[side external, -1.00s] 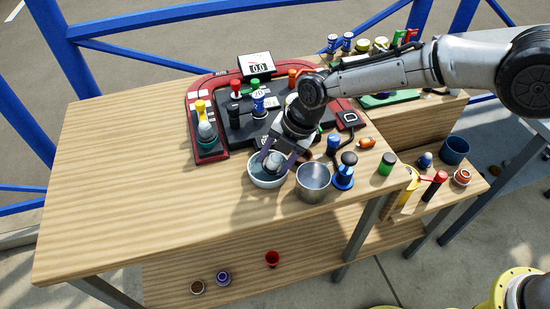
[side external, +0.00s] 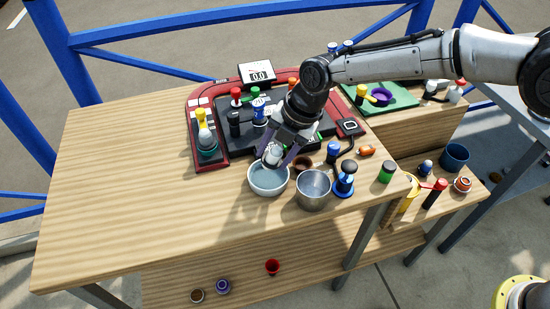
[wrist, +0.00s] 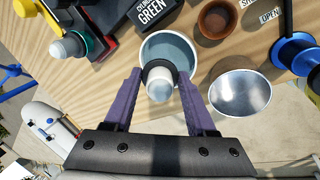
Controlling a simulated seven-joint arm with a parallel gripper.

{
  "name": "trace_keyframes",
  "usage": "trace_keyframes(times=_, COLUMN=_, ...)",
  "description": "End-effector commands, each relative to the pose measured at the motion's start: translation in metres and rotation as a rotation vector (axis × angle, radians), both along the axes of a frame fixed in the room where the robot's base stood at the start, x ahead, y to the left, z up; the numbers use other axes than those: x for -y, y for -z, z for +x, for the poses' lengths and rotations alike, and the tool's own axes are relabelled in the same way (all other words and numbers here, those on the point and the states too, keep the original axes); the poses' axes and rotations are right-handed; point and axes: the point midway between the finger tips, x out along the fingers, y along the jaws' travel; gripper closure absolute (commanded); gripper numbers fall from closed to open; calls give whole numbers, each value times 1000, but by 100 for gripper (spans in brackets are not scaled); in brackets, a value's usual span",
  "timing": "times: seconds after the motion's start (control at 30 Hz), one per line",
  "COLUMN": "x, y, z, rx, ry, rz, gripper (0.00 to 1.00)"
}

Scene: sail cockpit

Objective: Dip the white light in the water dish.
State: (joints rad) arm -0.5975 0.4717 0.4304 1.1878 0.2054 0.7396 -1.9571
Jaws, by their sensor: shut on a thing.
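My gripper (side external: 274,158) is shut on the white light (side external: 273,153), a small white rounded piece with a dark band. It is held just above the water dish (side external: 268,187), a pale round bowl with bluish water. In the wrist view the white light (wrist: 159,88) sits between the purple fingers, and the dish (wrist: 150,48) lies behind and below it. The light looks clear of the water, over the dish's far side. Whether it is wet cannot be told.
A metal cup (side external: 313,190) stands right of the dish, with a small brown bowl (side external: 302,163) behind. A blue-handled stand (side external: 345,178) is farther right. A red-edged dark panel (side external: 230,115) lies behind, with another white-domed piece (side external: 205,136) at its left. The table's left side is clear.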

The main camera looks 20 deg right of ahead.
Motion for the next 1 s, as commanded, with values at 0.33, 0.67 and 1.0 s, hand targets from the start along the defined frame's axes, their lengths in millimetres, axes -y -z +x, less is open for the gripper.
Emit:
trace_keyframes(times=0.33, x=0, y=-27, z=1, rx=3, ry=1, rz=1, gripper=98)
trace_keyframes(times=0.67, x=0, y=-43, z=0, rx=2, ry=0, rz=1, gripper=98)
trace_keyframes(times=1.0, x=0, y=-44, z=0, rx=2, ry=0, rz=1, gripper=98)
